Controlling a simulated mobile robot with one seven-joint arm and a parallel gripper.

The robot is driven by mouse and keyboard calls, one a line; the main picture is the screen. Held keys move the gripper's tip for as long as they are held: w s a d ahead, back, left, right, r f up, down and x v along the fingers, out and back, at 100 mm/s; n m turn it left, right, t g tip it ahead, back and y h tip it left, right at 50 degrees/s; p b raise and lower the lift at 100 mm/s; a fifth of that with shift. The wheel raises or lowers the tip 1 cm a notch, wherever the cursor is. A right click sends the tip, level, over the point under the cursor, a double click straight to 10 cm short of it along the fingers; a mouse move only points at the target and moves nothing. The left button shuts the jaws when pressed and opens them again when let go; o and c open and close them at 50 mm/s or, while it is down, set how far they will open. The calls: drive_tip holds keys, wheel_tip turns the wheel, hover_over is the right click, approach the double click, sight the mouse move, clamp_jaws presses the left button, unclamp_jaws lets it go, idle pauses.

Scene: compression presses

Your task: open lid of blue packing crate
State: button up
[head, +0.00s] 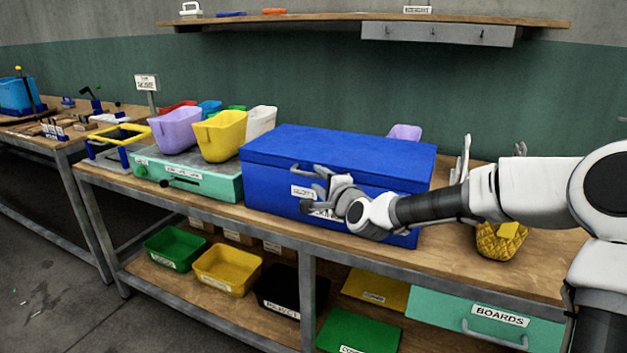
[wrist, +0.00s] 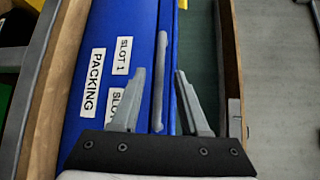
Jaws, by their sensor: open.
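The blue packing crate (head: 268,188) stands on the workbench in the head view. Its blue lid (head: 345,147) lies flat and closed on top. My gripper (head: 314,189) is at the crate's front, partly covering a white label. In the wrist view my open gripper (wrist: 160,82) has one finger on each side of a thin grey handle bar (wrist: 161,60). The bar lies between the fingers with gaps showing on both sides. Labels reading PACKING (wrist: 93,82) and SLOT 1 (wrist: 123,55) are on the crate.
A teal box (head: 215,183) with a yellow bin (head: 220,137) and a purple bin (head: 177,130) stands left of the crate. A yellow textured container (head: 497,244) stands to the right, below my arm. A shelf (head: 350,17) hangs above, leaving open room over the lid.

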sight(315, 176)
drive_tip(key=shift+x, duration=1.95)
clamp_jaws()
